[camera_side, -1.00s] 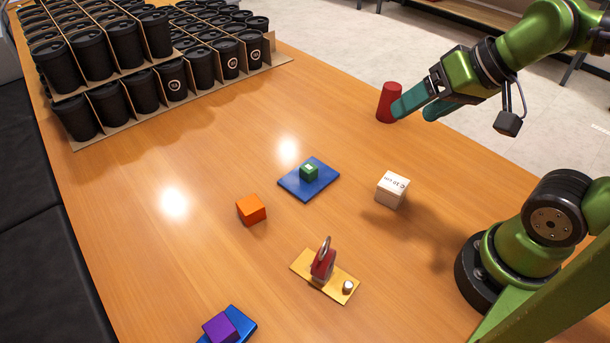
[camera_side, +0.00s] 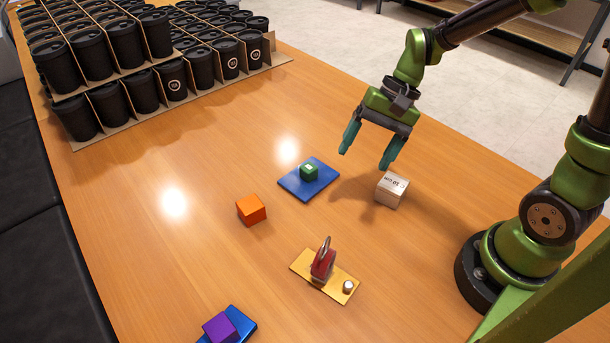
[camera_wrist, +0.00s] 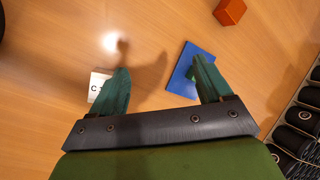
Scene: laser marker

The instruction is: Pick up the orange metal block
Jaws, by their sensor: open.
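The orange block (camera_side: 251,209) sits on the wooden table, left of the blue plate that carries the green block. In the wrist view the orange block (camera_wrist: 229,11) shows at the top edge, beyond my fingertips. My gripper (camera_side: 367,158) is open and empty, fingers pointing down above the table. It is well to the right of the orange block and apart from it. In the wrist view my gripper (camera_wrist: 163,78) has its two teal fingers spread wide. Nothing hides the orange block in the side view.
The blue plate (camera_side: 293,187) with a green block (camera_side: 309,171) lies between my gripper and the orange block. A white block (camera_side: 392,189) is close below my fingers. A yellow plate (camera_side: 307,265) bears a red part. A purple block (camera_side: 219,328) is at front; black cups (camera_side: 123,45) fill the back left.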

